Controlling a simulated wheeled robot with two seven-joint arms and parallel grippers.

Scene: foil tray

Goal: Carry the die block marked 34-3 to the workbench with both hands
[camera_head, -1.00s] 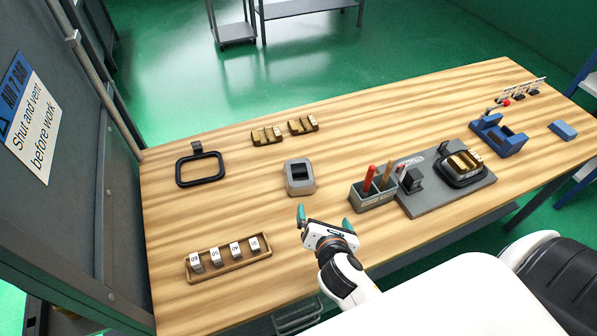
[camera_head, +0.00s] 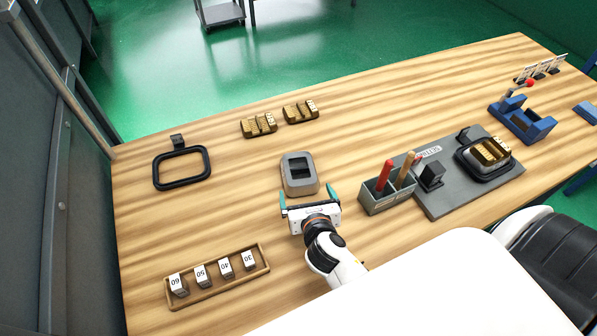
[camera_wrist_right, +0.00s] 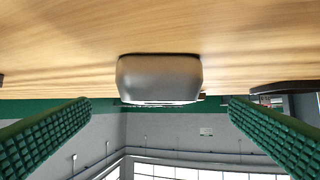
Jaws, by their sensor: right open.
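A grey block (camera_head: 289,185) with rounded edges and a dark recess stands on the wooden workbench (camera_head: 225,215), near its middle. I cannot read a 34-3 mark on it or on anything else. My right gripper (camera_head: 311,196) is open and empty, with teal fingers spread just on the near side of the block, facing it. In the right wrist view the grey block (camera_wrist_right: 160,78) sits centred between the two open green fingers, apart from both. My left gripper is not in view.
A wooden tray (camera_head: 262,271) of numbered white blocks is at front left. A black ring frame (camera_head: 156,172) and brass pieces (camera_head: 259,125) lie behind. A pen holder (camera_head: 375,203), grey base plate (camera_head: 445,205) and blue fixture (camera_head: 535,128) stand right.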

